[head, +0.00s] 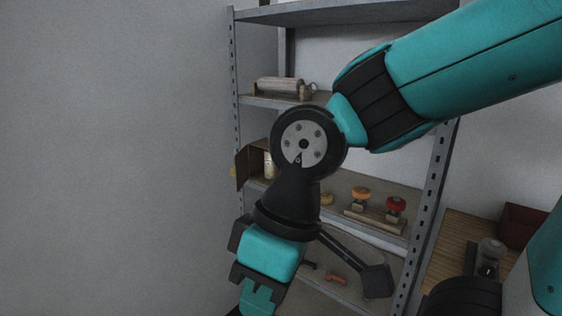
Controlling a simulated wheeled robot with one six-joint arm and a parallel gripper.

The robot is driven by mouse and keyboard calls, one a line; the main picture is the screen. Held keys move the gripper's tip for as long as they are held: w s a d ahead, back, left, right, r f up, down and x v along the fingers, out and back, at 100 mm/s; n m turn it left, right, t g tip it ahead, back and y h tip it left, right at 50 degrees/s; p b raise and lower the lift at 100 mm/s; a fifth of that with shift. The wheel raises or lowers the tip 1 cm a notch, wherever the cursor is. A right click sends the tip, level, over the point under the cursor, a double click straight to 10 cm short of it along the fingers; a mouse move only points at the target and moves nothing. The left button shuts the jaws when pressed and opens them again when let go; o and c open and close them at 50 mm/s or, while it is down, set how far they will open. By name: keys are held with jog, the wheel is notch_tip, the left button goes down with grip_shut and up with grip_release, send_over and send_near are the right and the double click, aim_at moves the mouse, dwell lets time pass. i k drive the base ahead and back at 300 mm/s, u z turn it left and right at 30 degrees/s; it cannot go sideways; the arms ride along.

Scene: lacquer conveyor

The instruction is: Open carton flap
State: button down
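A brown carton (258,147) stands at the left end of the middle shelf, partly hidden behind my wrist. A brown panel that looks like its flap (242,168) stands out at its left front, beside the shelf post. The carton's front looks at least partly open, with a pale jar-like item (268,166) showing inside. My gripper (258,298) points down at the bottom of the view, below the carton and apart from it in the picture. Its fingertips are cut off by the lower edge, so I cannot tell whether it is open or shut.
A metal rack (440,165) holds the shelves. A grey cylindrical device (280,85) lies on the shelf above. A wooden surface (455,245) is at right. A bare wall is left.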

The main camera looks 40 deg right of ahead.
aim_at(241, 172)
jog(key=z, duration=0.2)
jog(key=i, duration=1.35)
jog(key=u, duration=0.6)
